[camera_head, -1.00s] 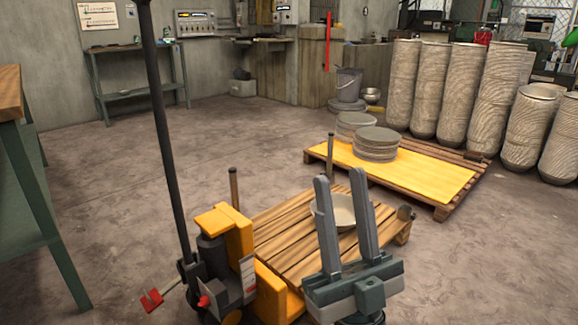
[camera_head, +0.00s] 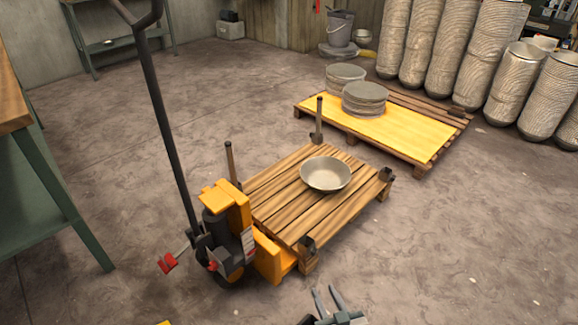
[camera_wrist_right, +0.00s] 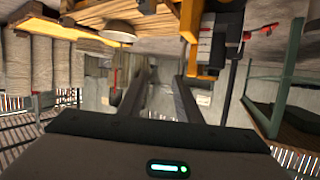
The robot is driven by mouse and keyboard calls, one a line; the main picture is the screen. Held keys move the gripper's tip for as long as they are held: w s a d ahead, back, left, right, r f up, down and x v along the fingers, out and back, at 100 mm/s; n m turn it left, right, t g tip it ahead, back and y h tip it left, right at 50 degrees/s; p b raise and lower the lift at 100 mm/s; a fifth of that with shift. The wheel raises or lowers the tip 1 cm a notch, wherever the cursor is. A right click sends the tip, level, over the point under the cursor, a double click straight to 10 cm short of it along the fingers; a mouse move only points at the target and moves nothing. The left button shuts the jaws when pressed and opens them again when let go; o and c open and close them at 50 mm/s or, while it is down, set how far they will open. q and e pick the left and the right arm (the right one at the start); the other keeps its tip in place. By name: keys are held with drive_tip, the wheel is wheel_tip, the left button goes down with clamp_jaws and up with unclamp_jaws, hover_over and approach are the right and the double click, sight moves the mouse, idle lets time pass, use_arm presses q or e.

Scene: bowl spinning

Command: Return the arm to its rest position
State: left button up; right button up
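My right gripper (camera_head: 328,300) is at the bottom edge of the head view, below the pallet, with its two fingers apart and nothing between them. It also shows open and empty in the right wrist view (camera_wrist_right: 156,95). A pale shallow bowl (camera_head: 326,174) sits upright on the slatted wooden pallet (camera_head: 285,205), well away from the gripper. The bowl also shows in the right wrist view (camera_wrist_right: 119,31), where the picture is upside down.
An orange pallet jack (camera_head: 235,215) with a tall dark handle stands at the pallet's left. Behind, a second pallet with a yellow sheet (camera_head: 400,135) carries stacked round discs (camera_head: 364,98). Tall bowl stacks (camera_head: 450,45) stand at back right. A green-legged table (camera_head: 60,190) is at left.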

use_arm(q)
drive_tip(key=s+d+r+n+g+p, duration=0.4)
drive_tip(key=s+d+p, duration=0.6)
drive_tip(key=s, duration=0.5)
drive_tip(key=shift+d+r+g, duration=0.25)
drive_tip(key=shift+r+g, duration=0.15)
drive_tip(key=shift+r, duration=0.25)
use_arm(e)
drive_tip(key=s+d+f+g+h, duration=0.1)
drive_tip(key=s+d+f+g, duration=0.1)
drive_tip(key=s+f, duration=0.3)
drive_tip(key=s+d+f+g+h, duration=0.1)
drive_tip(key=s+d+f+g, duration=0.2)
drive_tip(key=s, duration=1)
drive_tip(key=s+d+f+g+h, duration=0.1)
drive_tip(key=s+d+f+g, duration=0.2)
drive_tip(key=s+d+f, duration=0.3)
drive_tip(key=s+f, duration=0.1)
drive_tip(key=s, duration=0.2)
drive_tip(key=shift+d+m, duration=0.25)
drive_tip(key=shift+m, duration=0.15)
drive_tip(key=shift+w, duration=0.1)
